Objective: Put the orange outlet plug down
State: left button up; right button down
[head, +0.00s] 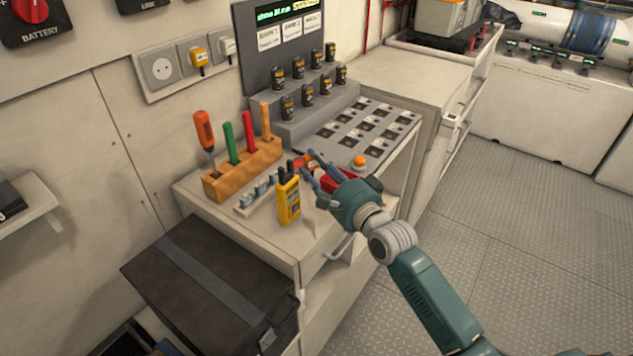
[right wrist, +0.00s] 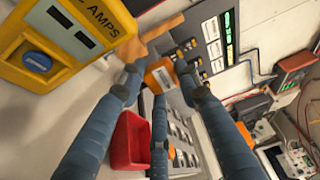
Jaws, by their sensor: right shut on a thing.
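My right gripper (head: 313,168) is over the cabinet worktop (head: 232,225). It is shut on the orange outlet plug (head: 309,159), which is partly hidden by the fingers. In the right wrist view the plug (right wrist: 159,76) shows as an orange block with a pale face between the fingertips (right wrist: 160,72). I cannot tell whether the plug touches anything below it. My left gripper is not in view.
A yellow clamp meter (head: 288,202) stands close left of my right gripper. A red bin (head: 338,179) is beside the fingers. A wooden tool rack (head: 243,170) and battery steps (head: 300,118) stand behind. The worktop's front left is clear.

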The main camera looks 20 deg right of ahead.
jog(key=shift+f, duration=2.25)
jog(key=shift+f+b, duration=0.55)
jog(key=shift+f, duration=0.1)
jog(key=c, duration=1.2)
grip_release()
jog(key=shift+f, duration=0.1)
